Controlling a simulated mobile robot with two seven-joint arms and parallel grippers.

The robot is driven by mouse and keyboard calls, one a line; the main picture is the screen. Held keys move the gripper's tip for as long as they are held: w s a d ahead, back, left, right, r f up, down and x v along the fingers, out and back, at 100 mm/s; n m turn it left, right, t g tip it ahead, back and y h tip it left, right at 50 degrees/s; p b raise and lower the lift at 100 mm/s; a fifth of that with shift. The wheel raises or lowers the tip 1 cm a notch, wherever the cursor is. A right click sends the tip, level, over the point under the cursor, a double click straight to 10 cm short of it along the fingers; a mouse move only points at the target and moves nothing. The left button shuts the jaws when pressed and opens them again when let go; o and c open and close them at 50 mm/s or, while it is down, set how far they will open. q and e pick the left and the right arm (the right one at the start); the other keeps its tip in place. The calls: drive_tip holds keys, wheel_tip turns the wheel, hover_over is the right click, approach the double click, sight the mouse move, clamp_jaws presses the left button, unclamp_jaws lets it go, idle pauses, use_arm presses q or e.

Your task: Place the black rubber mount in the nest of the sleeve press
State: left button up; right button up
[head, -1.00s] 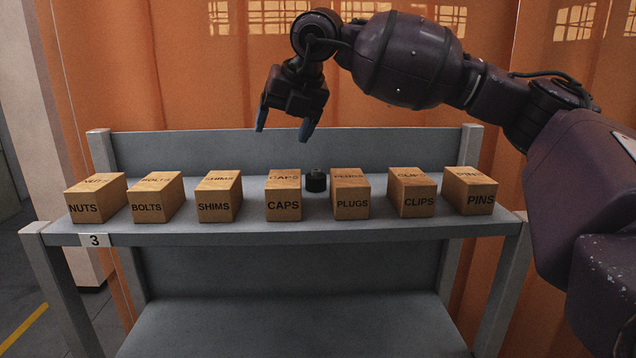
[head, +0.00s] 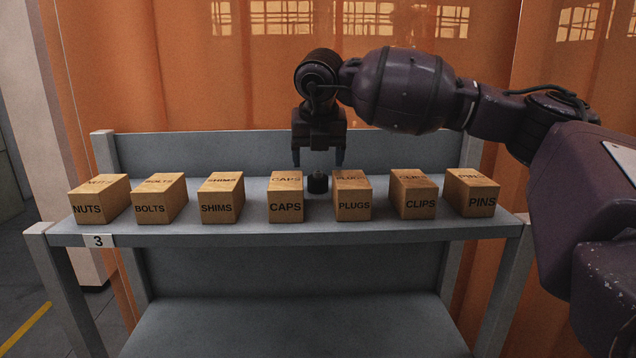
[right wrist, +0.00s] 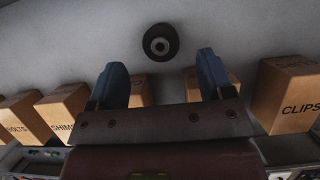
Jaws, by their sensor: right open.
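The black rubber mount (head: 317,183) stands upright on the grey shelf (head: 180,228), between the CAPS box and the PLUGS box. My right gripper (head: 318,163) is open and empty, pointing down just above the mount. In the right wrist view the mount (right wrist: 160,42) shows as a dark round piece with a lighter ring, beyond the gap between the two blue fingertips (right wrist: 159,75) and not between them. The sleeve press and its nest are not in view. My left gripper is not in view.
Wooden boxes stand in a row on the shelf. The CAPS box (head: 286,206) and the PLUGS box (head: 352,205) flank the mount closely. A raised back panel (head: 210,152) closes the shelf behind. A lower shelf (head: 300,325) is empty.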

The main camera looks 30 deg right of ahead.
sight(318, 175)
drive_tip(key=x, duration=0.3)
drive_tip(key=shift+w+d+f+p, duration=0.1)
drive_tip(key=shift+w+d+p, duration=0.15)
drive_tip(key=shift+w+p, duration=0.15)
drive_tip(key=shift+w+d+f, duration=0.1)
drive_tip(key=shift+f, duration=0.5)
drive_tip(key=c, duration=1.1)
wheel_tip(318, 175, up, 20)
